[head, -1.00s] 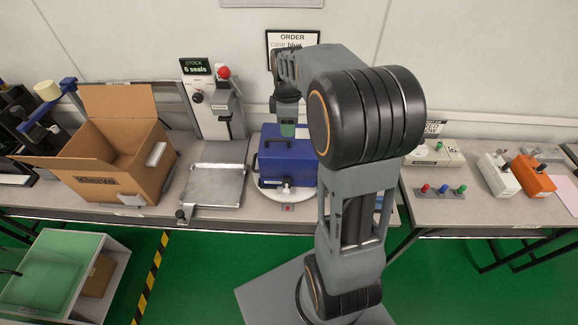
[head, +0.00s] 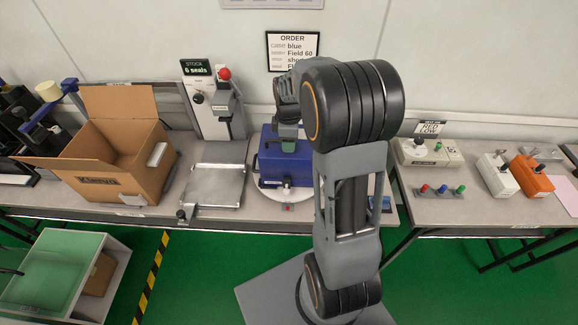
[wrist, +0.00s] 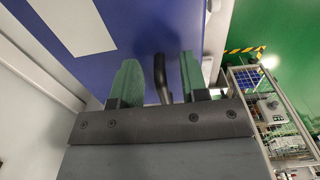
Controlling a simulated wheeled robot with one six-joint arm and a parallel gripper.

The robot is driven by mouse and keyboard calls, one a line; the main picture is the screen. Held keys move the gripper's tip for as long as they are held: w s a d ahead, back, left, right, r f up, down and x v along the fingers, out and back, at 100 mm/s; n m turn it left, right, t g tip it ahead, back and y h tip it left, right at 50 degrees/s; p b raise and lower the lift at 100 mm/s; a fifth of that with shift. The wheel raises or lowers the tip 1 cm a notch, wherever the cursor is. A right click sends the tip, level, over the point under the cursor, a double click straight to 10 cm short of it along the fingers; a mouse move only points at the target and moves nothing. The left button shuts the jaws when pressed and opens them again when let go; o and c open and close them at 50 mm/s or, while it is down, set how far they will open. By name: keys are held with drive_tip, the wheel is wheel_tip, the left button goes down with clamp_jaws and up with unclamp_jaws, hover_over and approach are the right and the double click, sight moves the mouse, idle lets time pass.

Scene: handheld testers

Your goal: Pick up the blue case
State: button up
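The blue case (head: 272,165) sits on a round white turntable (head: 258,193) on the bench, in the middle of the head view. My gripper (head: 289,146) is at the top of the case, pointing down. In the wrist view the blue face of the case (wrist: 145,25) with a white label fills the upper part. The case's dark handle (wrist: 160,78) stands between my two green fingers (wrist: 158,80), with a gap on each side. The gripper is open and around the handle, not closed on it. My arm covers part of the case's right side in the head view.
A metal tray fixture (head: 213,187) and a grey press with a red knob (head: 212,105) stand left of the case. An open cardboard box (head: 112,180) is further left. An order sign (head: 293,45) hangs behind. Testers (head: 500,175) stand on the right bench.

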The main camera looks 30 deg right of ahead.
clamp_jaws()
idle(1.3)
